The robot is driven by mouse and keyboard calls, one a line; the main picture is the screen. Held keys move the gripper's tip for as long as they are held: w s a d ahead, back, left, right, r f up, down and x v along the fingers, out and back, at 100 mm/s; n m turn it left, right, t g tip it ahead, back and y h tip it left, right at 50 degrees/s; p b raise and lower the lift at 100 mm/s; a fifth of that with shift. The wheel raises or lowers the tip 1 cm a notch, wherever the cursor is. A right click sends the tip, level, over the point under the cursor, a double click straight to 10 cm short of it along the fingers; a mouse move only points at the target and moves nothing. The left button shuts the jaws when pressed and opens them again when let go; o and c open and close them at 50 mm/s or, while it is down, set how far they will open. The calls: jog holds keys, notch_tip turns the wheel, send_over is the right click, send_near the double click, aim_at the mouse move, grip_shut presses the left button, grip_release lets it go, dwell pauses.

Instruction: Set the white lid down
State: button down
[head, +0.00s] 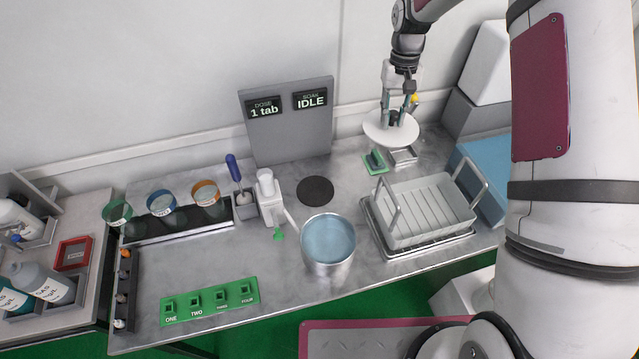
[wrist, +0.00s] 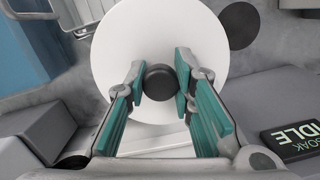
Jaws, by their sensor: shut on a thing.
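The white lid (head: 374,132) is a round disc with a black knob (wrist: 160,82) at its centre. My gripper (head: 398,108) is shut on the knob and holds the lid roughly level at the back right, seemingly above the counter. In the wrist view the white lid (wrist: 160,35) lies beyond the teal fingers of my gripper (wrist: 158,92), which stand on either side of the knob. A metal pot (head: 329,263) with pale blue contents stands uncovered at the front middle. The counter directly under the lid is partly hidden.
A dark round pad (head: 315,191) lies behind the pot. A pale dish rack (head: 425,211) stands at right; a small metal tray (head: 403,156) and green pad (head: 375,163) lie near the lid. A grey display panel (head: 288,130) stands behind. Bare counter lies left of the pot.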

jog(key=f+b, duration=0.6)
jog(key=f, duration=0.1)
jog(key=shift+w+d, duration=0.2)
jog(key=shift+w, duration=0.15)
jog(key=n+t+h+b, duration=0.1)
jog(key=n+t+b, duration=0.1)
jog(key=n+b, duration=1.6)
send_over(317, 190)
jog(key=p, duration=0.5)
notch_tip(317, 190, down, 6)
jog(key=n, duration=0.5)
jog(key=shift+s+a+f+b, duration=0.1)
jog(key=shift+f+b, duration=0.15)
jog(key=shift+f, duration=1.35)
jog(key=shift+w+a+f+b, duration=0.1)
jog(key=shift+f+b, duration=0.15)
jog(key=shift+f, duration=1.3)
jog(key=shift+s+a+f+b, duration=0.1)
jog(key=shift+f+b, duration=0.15)
jog(key=shift+f, duration=1.35)
